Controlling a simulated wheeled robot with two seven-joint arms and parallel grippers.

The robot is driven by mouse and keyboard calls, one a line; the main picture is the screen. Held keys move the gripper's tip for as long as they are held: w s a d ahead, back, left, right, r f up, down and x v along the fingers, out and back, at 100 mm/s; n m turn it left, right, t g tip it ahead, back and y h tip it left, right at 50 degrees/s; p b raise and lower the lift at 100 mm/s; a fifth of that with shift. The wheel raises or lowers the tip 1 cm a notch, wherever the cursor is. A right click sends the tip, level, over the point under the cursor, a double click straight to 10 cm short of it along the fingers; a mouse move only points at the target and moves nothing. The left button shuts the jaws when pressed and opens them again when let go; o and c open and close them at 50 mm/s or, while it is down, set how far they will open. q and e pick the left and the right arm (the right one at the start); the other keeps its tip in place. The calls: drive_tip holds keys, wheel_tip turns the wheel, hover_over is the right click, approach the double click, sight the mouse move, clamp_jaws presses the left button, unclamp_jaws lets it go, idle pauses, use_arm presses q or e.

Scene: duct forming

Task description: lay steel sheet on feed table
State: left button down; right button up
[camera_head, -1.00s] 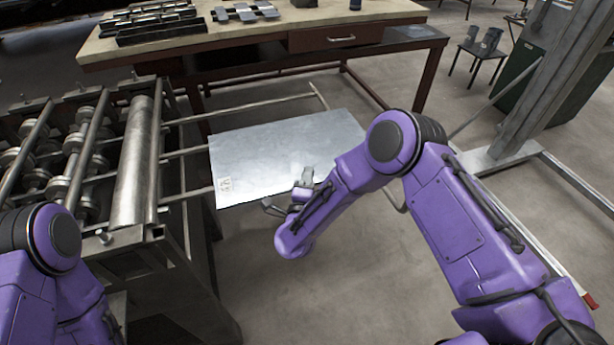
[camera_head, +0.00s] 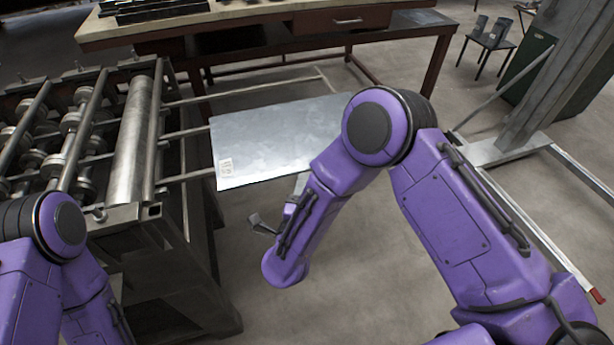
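The steel sheet (camera_head: 268,138) is a flat, shiny grey plate with a small white label near its front left corner. It lies across the bars of the feed table (camera_head: 188,133), to the right of the roller machine, with a gap between its left edge and the big roller. My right gripper (camera_head: 279,206) is just in front of the sheet's front edge. Its two grey fingers look spread apart with nothing between them, and the sheet is clear of them. My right arm hides the sheet's front right part. My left gripper is out of view; only the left arm shows.
The roller machine (camera_head: 128,150) stands at the left. A wooden workbench (camera_head: 250,18) with a drawer is behind the feed table. A grey post with floor rails (camera_head: 515,150) stands at the right. The floor in front of the sheet is open.

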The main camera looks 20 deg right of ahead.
drive_tip(key=s+d+f+n+g+y, duration=0.2)
drive_tip(key=s+d+f+n+g, duration=0.1)
drive_tip(key=s+d+f+n, duration=0.4)
drive_tip(key=s+d+f+n+g+y, duration=0.2)
drive_tip(key=s+f+n, duration=0.2)
drive_tip(key=f, duration=0.5)
drive_tip(key=s+d+f+n+g, duration=0.2)
drive_tip(key=s+d+f+g, duration=0.1)
drive_tip(key=s, duration=0.6)
drive_tip(key=s+d+f+n+g, duration=0.3)
drive_tip(key=s+d+g, duration=0.2)
drive_tip(key=s, duration=0.4)
drive_tip(key=shift+d, duration=0.3)
